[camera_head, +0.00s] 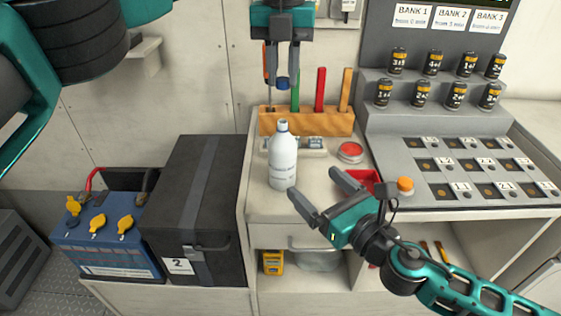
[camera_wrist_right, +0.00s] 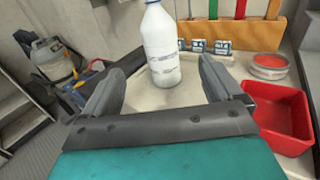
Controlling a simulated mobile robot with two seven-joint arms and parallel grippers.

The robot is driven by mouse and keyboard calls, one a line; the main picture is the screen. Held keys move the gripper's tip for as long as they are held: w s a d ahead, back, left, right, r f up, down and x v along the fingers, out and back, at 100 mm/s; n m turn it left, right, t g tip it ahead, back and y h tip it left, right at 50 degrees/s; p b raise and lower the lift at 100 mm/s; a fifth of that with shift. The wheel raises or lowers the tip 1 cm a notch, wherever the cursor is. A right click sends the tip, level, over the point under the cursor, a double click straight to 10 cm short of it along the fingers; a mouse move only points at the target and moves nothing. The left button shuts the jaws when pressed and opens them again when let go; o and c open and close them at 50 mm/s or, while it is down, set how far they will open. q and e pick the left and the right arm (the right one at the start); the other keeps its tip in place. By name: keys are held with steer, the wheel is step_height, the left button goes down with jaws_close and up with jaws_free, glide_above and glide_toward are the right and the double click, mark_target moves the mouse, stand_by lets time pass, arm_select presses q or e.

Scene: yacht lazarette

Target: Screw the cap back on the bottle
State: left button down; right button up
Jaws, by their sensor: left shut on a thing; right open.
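A white bottle (camera_head: 283,160) with a grey label stands upright on the counter (camera_head: 262,208), its neck bare. My left gripper (camera_head: 282,78) is shut on a small dark blue cap (camera_head: 282,84) and holds it above the bottle, apart from the neck. My right gripper (camera_head: 316,190) is open and empty at the front right of the bottle. In the right wrist view the bottle (camera_wrist_right: 160,45) stands beyond the open fingers (camera_wrist_right: 158,85), not touched by them; its top is cut off there.
A wooden rack (camera_head: 305,122) with coloured-handled tools stands behind the bottle. A red tray (camera_head: 365,180), a round red tin (camera_head: 350,152) and an orange knob (camera_head: 405,185) are to the right. A black box (camera_head: 190,205) and blue battery (camera_head: 105,235) stand left.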

steer(key=x, duration=1.2)
steer(key=shift+c, duration=0.2)
steer(key=c, duration=1.5)
arm_select(q)
glide_above(283, 122)
steer(key=shift+w+f, duration=0.1)
steer(key=shift+f, duration=2.4)
arm_select(e)
steer(key=shift+o, duration=0.2)
arm_select(q)
steer(key=shift+f, duration=0.85)
steer(key=shift+f, duration=0.6)
